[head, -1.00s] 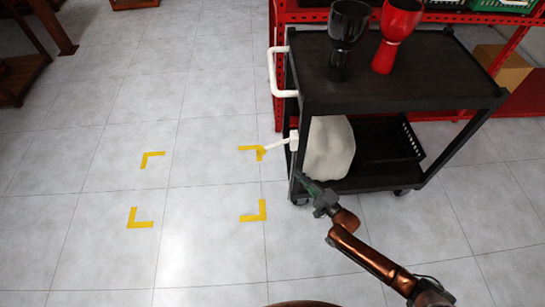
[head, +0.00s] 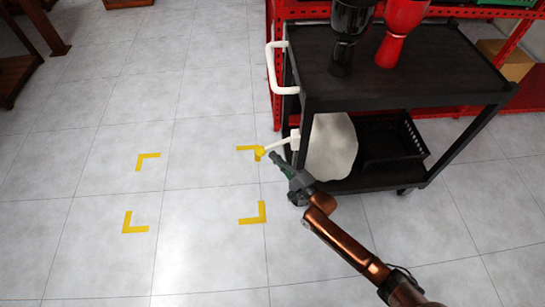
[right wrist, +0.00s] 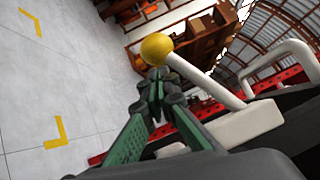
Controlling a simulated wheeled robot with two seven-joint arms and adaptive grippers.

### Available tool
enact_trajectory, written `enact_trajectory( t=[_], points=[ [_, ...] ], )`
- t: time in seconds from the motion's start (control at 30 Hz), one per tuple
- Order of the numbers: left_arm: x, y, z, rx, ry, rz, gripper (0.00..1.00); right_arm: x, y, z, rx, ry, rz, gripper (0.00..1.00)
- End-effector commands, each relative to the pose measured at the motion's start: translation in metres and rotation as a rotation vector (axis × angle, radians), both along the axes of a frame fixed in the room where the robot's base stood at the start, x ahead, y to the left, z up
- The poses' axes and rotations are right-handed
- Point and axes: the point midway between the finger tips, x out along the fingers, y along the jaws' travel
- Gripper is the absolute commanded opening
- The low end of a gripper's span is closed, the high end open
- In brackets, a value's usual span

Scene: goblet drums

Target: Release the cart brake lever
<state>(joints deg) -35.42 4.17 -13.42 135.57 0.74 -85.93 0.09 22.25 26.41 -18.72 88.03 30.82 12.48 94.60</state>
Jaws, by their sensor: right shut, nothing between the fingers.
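The brake lever (head: 279,145) is a short white arm on the left side of the black cart (head: 398,75), sticking out to the left and slightly down, with a yellow ball knob (head: 260,153) at its end. In the right wrist view the knob (right wrist: 157,47) and white arm (right wrist: 207,82) lead back to a white mount (right wrist: 243,125). My right gripper (head: 275,158) is shut and empty, its tips close beside the knob. In the wrist view the fingertips (right wrist: 156,80) are just below the knob; I cannot tell whether they touch. My left gripper is not in view.
A black goblet drum (head: 348,35) and a red one (head: 400,35) stand on the cart top. A white sack (head: 330,147) and black crate (head: 390,140) are on its lower shelf. Yellow corner marks (head: 135,223) outline clear floor at left. A red rack (head: 278,60) stands behind.

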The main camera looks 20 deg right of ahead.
Motion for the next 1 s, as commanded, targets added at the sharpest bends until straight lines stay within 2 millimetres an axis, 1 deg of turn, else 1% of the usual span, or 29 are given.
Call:
enact_trajectory(
  t=[0.07,0.2,0.53,0.7,0.83,1.0],
  points=[
    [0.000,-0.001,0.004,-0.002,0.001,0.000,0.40,0.002,0.005,0.000,0.002,0.001,-0.001,0.00],
    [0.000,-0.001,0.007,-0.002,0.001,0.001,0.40,0.003,0.007,0.001,0.000,0.001,-0.001,0.00],
    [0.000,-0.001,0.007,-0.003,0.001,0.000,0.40,0.003,0.008,0.002,0.002,0.000,-0.001,0.00],
    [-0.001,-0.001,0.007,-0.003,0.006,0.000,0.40,0.004,0.010,0.003,0.031,-0.008,-0.001,0.00],
    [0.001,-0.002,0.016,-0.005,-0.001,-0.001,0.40,0.004,0.011,0.005,0.055,-0.015,-0.001,0.00],
    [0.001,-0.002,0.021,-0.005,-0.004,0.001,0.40,0.005,0.013,0.007,0.077,-0.022,-0.001,0.00]
  ],
)
